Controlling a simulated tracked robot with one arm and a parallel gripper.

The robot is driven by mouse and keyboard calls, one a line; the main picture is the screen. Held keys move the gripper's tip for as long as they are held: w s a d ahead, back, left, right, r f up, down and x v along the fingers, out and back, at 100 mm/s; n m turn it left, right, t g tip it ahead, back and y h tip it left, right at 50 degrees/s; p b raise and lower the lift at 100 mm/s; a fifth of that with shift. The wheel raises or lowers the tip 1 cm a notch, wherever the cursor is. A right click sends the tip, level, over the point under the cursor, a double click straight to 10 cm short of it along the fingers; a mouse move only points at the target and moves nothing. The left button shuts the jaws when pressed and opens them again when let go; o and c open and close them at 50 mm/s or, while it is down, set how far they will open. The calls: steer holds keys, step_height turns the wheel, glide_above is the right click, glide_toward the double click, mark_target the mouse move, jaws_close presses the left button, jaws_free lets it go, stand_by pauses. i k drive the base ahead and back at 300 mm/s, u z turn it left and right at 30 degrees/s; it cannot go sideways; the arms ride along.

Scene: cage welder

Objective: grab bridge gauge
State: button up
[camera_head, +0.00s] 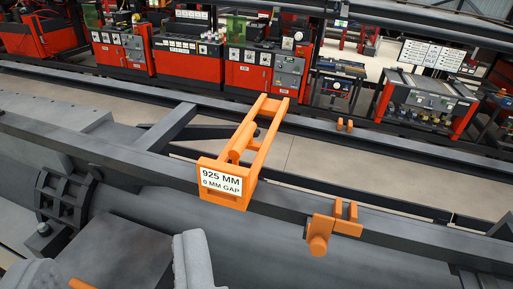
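The bridge gauge (228,183) is an orange frame with a white label reading "925 MM 0 MM GAP". It rests on the near dark rail, and its two long bars reach back to the far rail. My gripper (115,264) shows at the bottom left as two grey fingers set well apart. It is open, nearer to me and to the left of the gauge, not touching it. The lower parts of the fingers are cut off by the picture edge.
An orange clamp-like piece (333,226) sits on the near rail (400,240) to the right. A small orange piece (344,125) is on the far rail. A bit of orange (81,284) shows between my fingers. Red machines (247,75) stand beyond the grey floor.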

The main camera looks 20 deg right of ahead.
mark_target(233, 185)
steer(key=u, duration=0.05)
steer(key=i, duration=0.95)
steer(key=z, duration=0.05)
